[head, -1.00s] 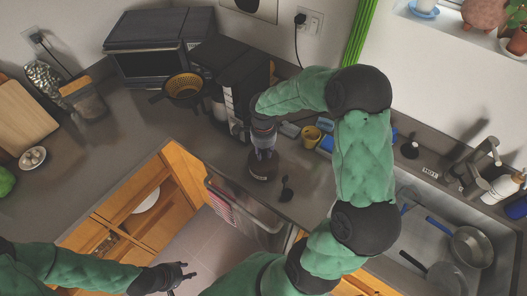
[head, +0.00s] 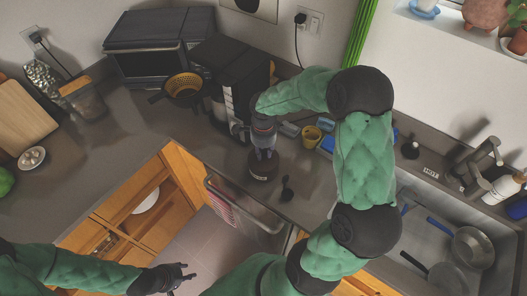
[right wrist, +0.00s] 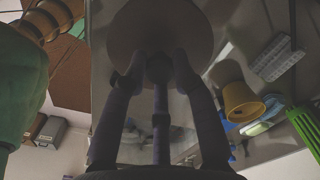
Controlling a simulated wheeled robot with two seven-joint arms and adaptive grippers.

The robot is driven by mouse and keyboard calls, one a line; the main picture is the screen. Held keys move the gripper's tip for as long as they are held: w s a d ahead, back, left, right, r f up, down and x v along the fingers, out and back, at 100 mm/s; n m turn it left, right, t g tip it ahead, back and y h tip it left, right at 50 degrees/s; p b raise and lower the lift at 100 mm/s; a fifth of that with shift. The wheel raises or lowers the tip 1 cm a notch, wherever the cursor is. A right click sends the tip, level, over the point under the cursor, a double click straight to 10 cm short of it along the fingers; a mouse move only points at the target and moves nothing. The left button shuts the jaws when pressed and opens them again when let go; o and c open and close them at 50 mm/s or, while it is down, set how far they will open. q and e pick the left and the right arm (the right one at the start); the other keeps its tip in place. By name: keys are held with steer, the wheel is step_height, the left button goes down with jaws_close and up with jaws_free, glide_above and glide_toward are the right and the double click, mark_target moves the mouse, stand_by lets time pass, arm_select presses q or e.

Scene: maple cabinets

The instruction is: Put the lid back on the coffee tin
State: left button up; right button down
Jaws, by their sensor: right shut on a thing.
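My right gripper (head: 263,153) points down over the counter in front of the coffee machine. It is shut on the knob of a round dark lid (head: 262,168), whose disc (right wrist: 160,28) fills the top middle of the right wrist view. I cannot make out the coffee tin separately; anything directly under the lid is hidden, and I cannot tell whether the lid touches something below. My left gripper (head: 188,272) is open and empty, low over the floor in front of the open drawer.
A black scoop-like item (head: 287,190) lies near the counter edge. A yellow cup (head: 311,135) stands right of the gripper, also in the right wrist view (right wrist: 242,104). The coffee machine (head: 232,85) is close behind. The sink (head: 420,225) is to the right.

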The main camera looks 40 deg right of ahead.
steer(key=c, duration=0.9)
jaws_free()
steer(key=shift+o, duration=0.2)
steer(key=o, duration=0.4)
steer(key=shift+o, duration=0.2)
steer(key=shift+r, duration=0.1)
steer(key=shift+r+p, duration=1.85)
steer(key=shift+r, duration=1.6)
